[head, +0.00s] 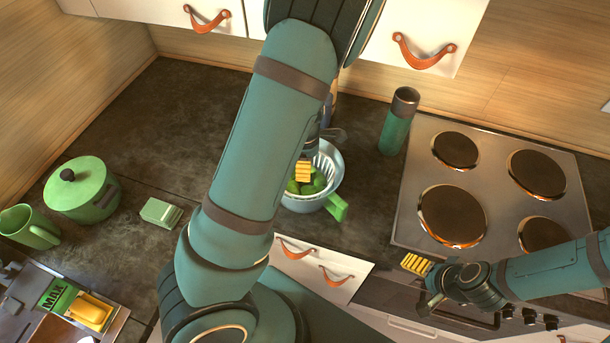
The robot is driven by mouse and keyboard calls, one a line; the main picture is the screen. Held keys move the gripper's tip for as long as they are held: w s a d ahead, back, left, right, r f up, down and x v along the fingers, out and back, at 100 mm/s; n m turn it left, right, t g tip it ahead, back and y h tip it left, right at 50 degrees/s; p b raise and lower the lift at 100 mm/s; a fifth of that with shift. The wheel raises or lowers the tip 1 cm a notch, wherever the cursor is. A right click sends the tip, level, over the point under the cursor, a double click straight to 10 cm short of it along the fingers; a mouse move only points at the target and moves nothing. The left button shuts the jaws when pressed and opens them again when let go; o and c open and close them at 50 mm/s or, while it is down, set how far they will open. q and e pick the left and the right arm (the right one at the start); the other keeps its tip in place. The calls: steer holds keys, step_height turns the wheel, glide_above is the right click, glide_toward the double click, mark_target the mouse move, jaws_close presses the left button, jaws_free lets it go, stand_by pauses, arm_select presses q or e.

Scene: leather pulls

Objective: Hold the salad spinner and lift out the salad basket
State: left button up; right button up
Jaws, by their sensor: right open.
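The salad spinner (318,203) is a pale grey-blue bowl with a green handle (336,207), standing on the dark counter left of the stove. A pale slotted salad basket (329,162) sits inside it with green leafy contents. My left arm crosses the middle of the view and hides the spinner's left side. My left gripper (305,168) is over the basket, one yellow finger pad showing against the greens; its other finger is mostly hidden, so its opening and any contact are unclear. My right gripper (424,284) is open and empty, in front of the stove's near left corner.
A green bottle with a brown cap (399,122) stands behind and right of the spinner. The stove (510,190) has several dark plates. A green lidded pot (82,190), a green jug (28,227) and a small green box (160,213) stand at left. The back-left counter is clear.

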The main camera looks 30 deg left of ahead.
arm_select(q)
step_height(320, 180, down, 7)
steer(key=shift+s+r+b, duration=0.1)
steer(key=shift+b, duration=0.65)
